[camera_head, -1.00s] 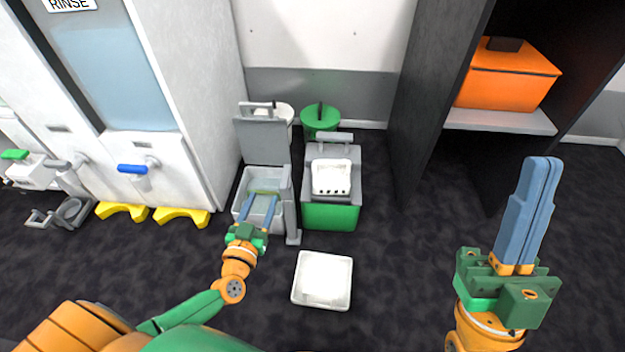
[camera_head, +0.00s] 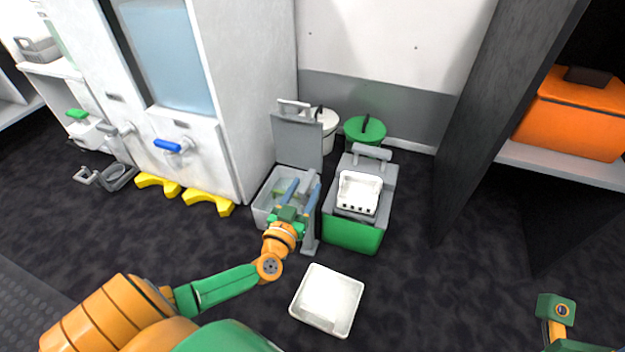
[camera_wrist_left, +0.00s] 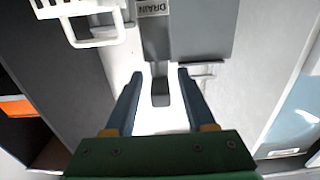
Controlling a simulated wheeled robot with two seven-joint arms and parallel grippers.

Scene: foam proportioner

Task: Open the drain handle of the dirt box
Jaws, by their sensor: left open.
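The grey dirt box (camera_head: 266,205) stands open on the floor in the head view, its lid (camera_head: 298,140) raised at the back. My left gripper (camera_head: 302,182) is over its right side, with its blue fingers open. In the left wrist view, a grey part marked DRAIN (camera_wrist_left: 153,30) is ahead of my left gripper (camera_wrist_left: 160,74). A short dark grey handle (camera_wrist_left: 160,88) below it shows between the open fingers, with gaps on both sides. Only a green block of my right gripper (camera_head: 556,310) shows at the lower right edge; its fingers are hidden.
A green-based box (camera_head: 352,234) with a white basket (camera_head: 358,192) stands close on the right. A white tray (camera_head: 328,300) lies on the floor in front. A white cabinet (camera_head: 235,100) is at left, a dark shelf unit (camera_head: 480,130) at right.

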